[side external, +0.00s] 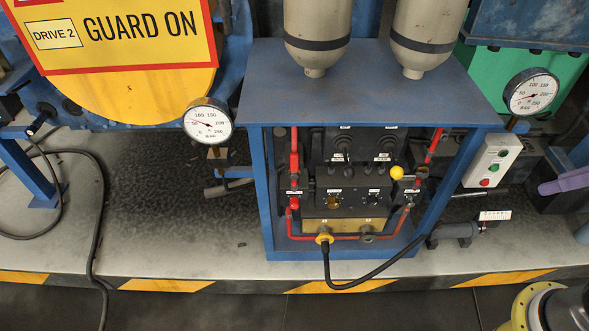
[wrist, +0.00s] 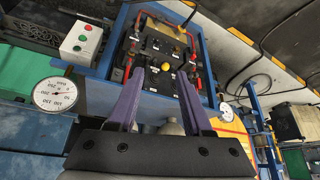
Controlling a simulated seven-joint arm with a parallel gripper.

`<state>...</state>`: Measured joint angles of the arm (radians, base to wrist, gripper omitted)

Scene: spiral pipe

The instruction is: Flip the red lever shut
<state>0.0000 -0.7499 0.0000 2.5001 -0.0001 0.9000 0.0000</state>
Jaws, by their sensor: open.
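Red parts show on the control panel (side external: 345,212) inside a blue frame. An upright red bar (side external: 294,150) is at its left, and a slanted red bar (side external: 433,146) is at its right. I cannot tell for sure which one is the lever. The wrist view shows the panel upside down, with red parts on both sides (wrist: 116,75). My gripper (wrist: 160,82) is open and empty, its two purple fingers apart and pointing at the panel. In the side view one purple finger (side external: 566,182) shows at the right edge, well apart from the panel.
A yellow ball knob (side external: 397,172) sticks out at the panel's right. Two gauges (side external: 208,122) (side external: 531,92) flank the frame. A black cable (side external: 360,282) leaves the panel's bottom. Floor in front is open.

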